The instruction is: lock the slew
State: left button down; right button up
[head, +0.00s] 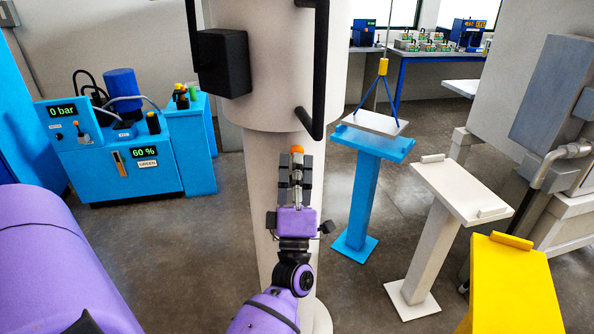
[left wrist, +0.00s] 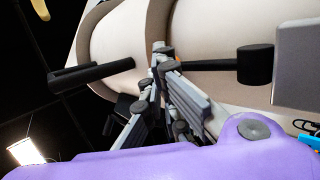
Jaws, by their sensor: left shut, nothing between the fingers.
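A thick cream column (head: 290,70) stands in front of me in the head view, with black bar handles (head: 312,70) and a black box (head: 222,63). My left gripper (head: 295,162) is shut and points at the column, below its wide upper part. A small orange knob (head: 297,149) shows right at its fingertips; I cannot tell whether they touch. In the left wrist view the closed fingers (left wrist: 163,52) point at the column (left wrist: 215,40), with a bit of orange behind them. A black bar (left wrist: 215,65) with a thick end is beside them. My right gripper is not in view.
Blue (head: 357,190), white (head: 440,225) and yellow (head: 512,285) stands are at right. A pale plate (head: 375,123) hangs from blue slings at the blue stand's top. A blue console (head: 118,160) reading 0 bar and 60 % is at left. Floor between is clear.

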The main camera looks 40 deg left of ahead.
pick_arm(q)
jog(key=shift+w+a+r, duration=0.15)
jog(key=shift+w+a, duration=0.05)
jog(key=shift+a, duration=0.05)
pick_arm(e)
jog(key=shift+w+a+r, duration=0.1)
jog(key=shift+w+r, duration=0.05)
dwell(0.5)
